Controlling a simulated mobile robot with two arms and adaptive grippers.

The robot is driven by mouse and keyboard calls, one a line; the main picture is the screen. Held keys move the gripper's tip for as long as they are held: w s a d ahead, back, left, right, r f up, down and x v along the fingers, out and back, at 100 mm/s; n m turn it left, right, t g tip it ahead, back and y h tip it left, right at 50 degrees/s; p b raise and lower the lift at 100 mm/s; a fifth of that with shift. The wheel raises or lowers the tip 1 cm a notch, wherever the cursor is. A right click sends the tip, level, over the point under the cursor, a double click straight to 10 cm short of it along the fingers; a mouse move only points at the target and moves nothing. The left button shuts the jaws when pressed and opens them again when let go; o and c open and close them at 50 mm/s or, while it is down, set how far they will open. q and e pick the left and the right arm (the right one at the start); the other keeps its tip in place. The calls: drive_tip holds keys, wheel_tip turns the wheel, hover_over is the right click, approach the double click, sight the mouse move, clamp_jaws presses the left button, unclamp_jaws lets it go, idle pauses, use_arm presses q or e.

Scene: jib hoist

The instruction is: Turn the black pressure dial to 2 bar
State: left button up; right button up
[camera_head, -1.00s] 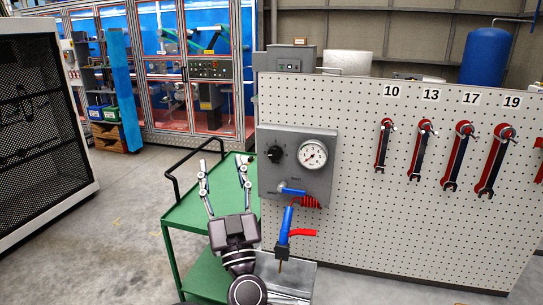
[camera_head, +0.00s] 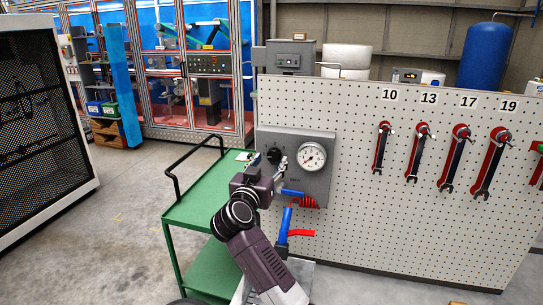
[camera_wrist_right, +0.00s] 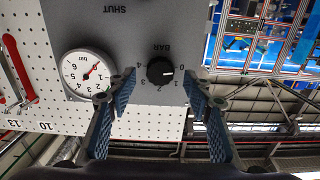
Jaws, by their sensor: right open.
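The black pressure dial (camera_head: 274,154) is on a grey panel (camera_head: 322,189) fixed to the pegboard. In the right wrist view, upside down, the dial (camera_wrist_right: 158,71) has a scale from 0 to 4 marked BAR. Its white mark points at or close to 0, away from 2. My right gripper (camera_head: 266,163) is in front of the panel at the dial. In the right wrist view its open fingers (camera_wrist_right: 160,82) stand on either side of the dial, with clear gaps. I cannot tell how far the tips are from the panel. My left gripper is not in view.
A round white gauge (camera_head: 312,156) sits right of the dial. A green cart (camera_head: 196,207) stands at left. Several wrenches (camera_head: 420,150) hang to the right.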

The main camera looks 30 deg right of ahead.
sight(274, 156)
drive_tip(key=shift+x, duration=1.1)
drive_tip(key=c, duration=1.2)
drive_tip(key=shift+o, duration=0.2)
